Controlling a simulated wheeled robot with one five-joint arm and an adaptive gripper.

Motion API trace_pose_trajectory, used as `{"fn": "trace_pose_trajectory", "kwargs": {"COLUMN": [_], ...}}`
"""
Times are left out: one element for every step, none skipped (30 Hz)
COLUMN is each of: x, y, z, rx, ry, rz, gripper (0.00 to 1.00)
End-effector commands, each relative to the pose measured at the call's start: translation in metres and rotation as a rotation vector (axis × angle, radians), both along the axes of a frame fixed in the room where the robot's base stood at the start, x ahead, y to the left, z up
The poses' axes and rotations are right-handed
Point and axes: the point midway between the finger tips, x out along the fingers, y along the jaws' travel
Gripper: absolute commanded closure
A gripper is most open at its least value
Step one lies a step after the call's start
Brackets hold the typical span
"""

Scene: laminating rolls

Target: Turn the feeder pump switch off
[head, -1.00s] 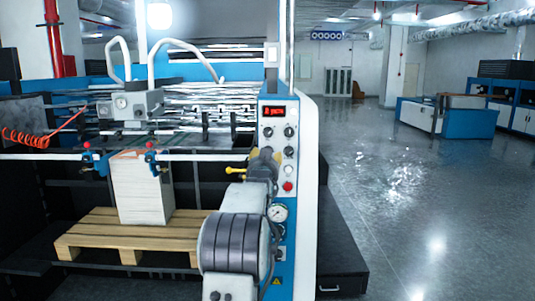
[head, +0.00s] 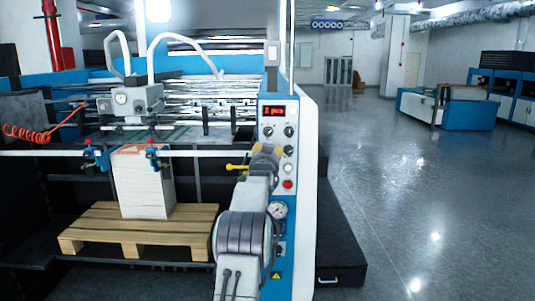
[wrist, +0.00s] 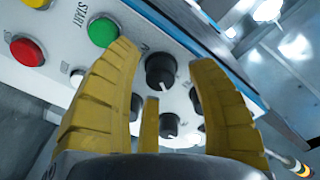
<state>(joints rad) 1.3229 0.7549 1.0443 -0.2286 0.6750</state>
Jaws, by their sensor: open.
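The control panel (head: 278,150) of the blue and white machine carries black rotary knobs and coloured buttons. In the wrist view a large black knob (wrist: 161,70) with a white pointer mark sits between my open fingers, just beyond their tips. More black knobs (wrist: 168,126) lie behind and below it, partly hidden by the fingers. I cannot read any label naming the feeder pump switch.
A green START button (wrist: 103,31) and a red button (wrist: 27,51) lie left of the knob. A pressure gauge (head: 277,210) is lower on the panel. A paper stack (head: 143,187) stands on a wooden pallet (head: 95,225) at left. The floor at right is open.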

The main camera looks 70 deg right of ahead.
Motion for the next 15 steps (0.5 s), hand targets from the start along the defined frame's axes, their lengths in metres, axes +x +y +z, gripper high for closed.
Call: {"fn": "trace_pose_trajectory", "kwargs": {"x": [0.0, 0.0, 0.0, 0.0, 0.0, 0.0, 0.0, 0.0, 0.0, 0.0, 0.0, 0.0, 0.0, 0.0, 0.0], "y": [0.0, 0.0001, 0.0001, 0.0001, 0.0001, 0.0001, 0.0001, 0.0002, 0.0002, 0.0002, 0.0002, 0.0002, 0.0002, 0.0002, 0.0002], "z": [-0.0001, -0.0001, -0.0001, -0.0001, -0.0001, -0.0001, -0.0001, 0.0, 0.0, 0.0, 0.0, 0.0, 0.0, 0.0, 0.0], "rx": [0.0, 0.0, 0.0, 0.0, 0.0, 0.0, 0.0, 0.0, 0.0, 0.0, 0.0, 0.0, 0.0, 0.0, 0.0], "ry": [0.0, 0.0, 0.0, 0.0, 0.0, 0.0, 0.0, 0.0, 0.0, 0.0, 0.0, 0.0, 0.0, 0.0, 0.0], "rz": [0.0, 0.0, 0.0, 0.0, 0.0, 0.0, 0.0, 0.0, 0.0, 0.0, 0.0, 0.0, 0.0, 0.0, 0.0], "gripper": [0.48, 0.48, 0.45, 0.48, 0.51, 0.54, 0.57, 0.6, 0.63, 0.66, 0.69, 0.72, 0.75, 0.77, 0.81]}}
